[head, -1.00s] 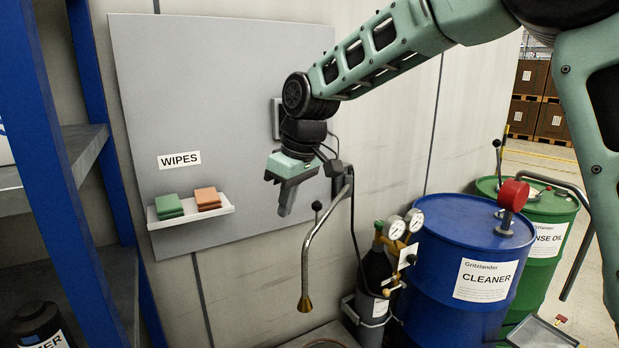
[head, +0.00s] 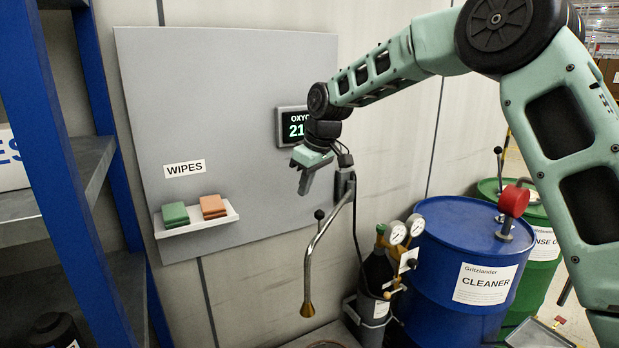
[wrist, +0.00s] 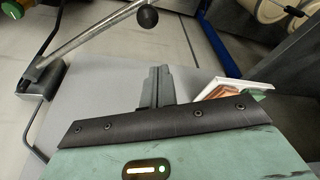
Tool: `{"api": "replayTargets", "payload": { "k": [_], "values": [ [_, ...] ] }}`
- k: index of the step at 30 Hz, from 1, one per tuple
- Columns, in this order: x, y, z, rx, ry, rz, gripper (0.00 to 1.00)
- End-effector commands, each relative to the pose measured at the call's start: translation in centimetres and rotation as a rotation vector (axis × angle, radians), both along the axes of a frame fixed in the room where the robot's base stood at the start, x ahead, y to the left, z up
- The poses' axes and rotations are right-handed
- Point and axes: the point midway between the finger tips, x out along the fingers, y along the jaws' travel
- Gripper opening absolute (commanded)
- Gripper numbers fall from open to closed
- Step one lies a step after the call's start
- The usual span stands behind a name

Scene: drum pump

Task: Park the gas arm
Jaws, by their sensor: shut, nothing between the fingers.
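The gas arm (head: 325,241) is a bent metal tube with a brass nozzle at its lower end and a black ball knob on a short stem. It hangs from a dark wall bracket (head: 344,184) and slants down to the left. In the wrist view the gas arm (wrist: 95,46) crosses the upper left, with its ball knob (wrist: 147,17) beyond my fingers. My gripper (head: 303,187) is shut and empty, above and left of the knob and apart from it. Its fingers also show in the wrist view (wrist: 157,88).
A grey wall panel (head: 240,120) carries an oxygen display (head: 292,126) and a wipes shelf (head: 197,226). A gas cylinder (head: 377,272) with gauges stands right of the nozzle, beside a blue cleaner drum (head: 460,245). A blue-framed rack (head: 90,200) stands at left.

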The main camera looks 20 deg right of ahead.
Motion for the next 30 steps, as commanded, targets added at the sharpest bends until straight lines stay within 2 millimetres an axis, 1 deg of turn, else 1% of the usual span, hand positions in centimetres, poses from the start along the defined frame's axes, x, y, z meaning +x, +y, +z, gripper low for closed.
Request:
{"api": "replayTargets", "payload": {
  "k": [3, 9, 10, 11, 15, 18, 30],
  "values": [
    [0.5, 0.6, -2.3, 0.0, 0.006, 0.002, 0.0],
    [1.5, 1.4, -6.1, 0.0, 0.005, 0.003, 0.0],
    [1.0, 0.8, -5.4, -0.001, 0.001, 0.0, 0.0],
    [0.6, 0.4, -5.2, -0.001, 0.0, -0.001, 0.0],
    [-0.8, -0.6, -5.1, 0.0, 0.002, -0.001, 0.0],
    [-1.3, -1.0, -5.1, 0.0, 0.001, 0.0, 0.0],
    [-1.7, -1.2, -5.2, 0.001, 0.0, 0.001, 0.0]
  ]
}}
